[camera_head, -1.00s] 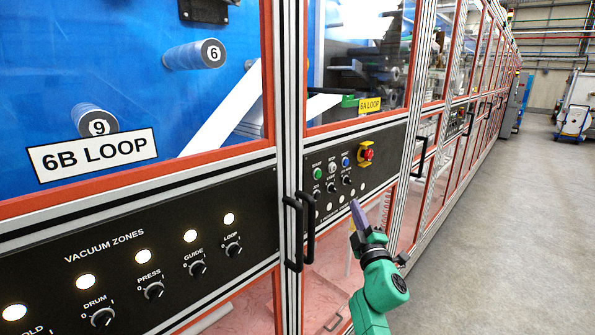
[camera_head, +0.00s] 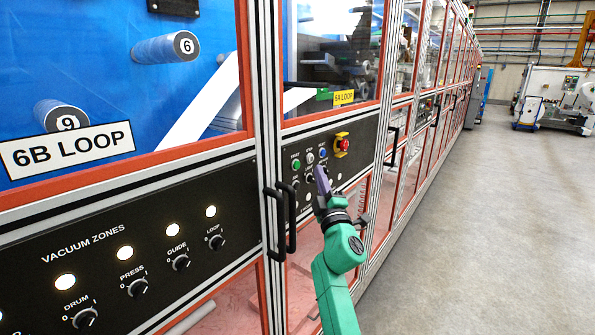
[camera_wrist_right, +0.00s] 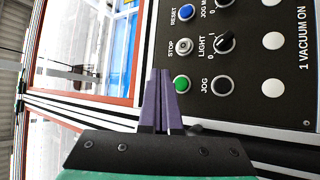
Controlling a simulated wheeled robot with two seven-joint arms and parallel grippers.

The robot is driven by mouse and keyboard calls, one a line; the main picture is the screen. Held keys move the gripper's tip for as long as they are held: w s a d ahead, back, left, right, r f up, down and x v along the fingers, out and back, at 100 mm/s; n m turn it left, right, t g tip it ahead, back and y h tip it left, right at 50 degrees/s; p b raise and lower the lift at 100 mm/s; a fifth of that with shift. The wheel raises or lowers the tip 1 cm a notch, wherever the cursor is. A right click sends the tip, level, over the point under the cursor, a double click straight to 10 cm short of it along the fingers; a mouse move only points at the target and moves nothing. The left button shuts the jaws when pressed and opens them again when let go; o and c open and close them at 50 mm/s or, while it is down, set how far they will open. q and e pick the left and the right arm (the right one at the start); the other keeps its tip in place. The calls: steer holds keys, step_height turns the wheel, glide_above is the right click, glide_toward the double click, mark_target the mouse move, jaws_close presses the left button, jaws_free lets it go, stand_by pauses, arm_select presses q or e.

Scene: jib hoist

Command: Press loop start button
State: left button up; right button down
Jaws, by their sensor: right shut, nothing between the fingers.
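The green start button (camera_head: 297,164) sits at the left of the upper row on the black loop control panel (camera_head: 357,157). In the right wrist view the green button (camera_wrist_right: 181,84) is just to the right of my fingertips, with the stop button (camera_wrist_right: 184,47) and the blue reset button (camera_wrist_right: 186,12) above it. My right gripper (camera_head: 322,180) is shut and empty, its purple fingers in front of the panel's lower middle. In the right wrist view the fingers (camera_wrist_right: 158,88) point up the picture; whether they touch the panel I cannot tell. My left gripper is not in view.
A red emergency stop (camera_head: 343,145) on a yellow plate sits right of the buttons. Black door handles (camera_head: 280,222) stick out left of the panel. The vacuum zones panel (camera_head: 120,262) is further left. Open floor (camera_head: 480,230) lies to the right.

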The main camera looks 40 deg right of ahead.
mark_target(297, 165)
steer(key=w+b, duration=0.1)
steer(key=w, duration=0.1)
steer(key=w+a+b, duration=0.1)
steer(key=w, duration=0.1)
stand_by(1.9)
steer(key=shift+w+a+b, duration=0.15)
steer(key=shift+w+b, duration=0.2)
steer(key=shift+b, duration=0.05)
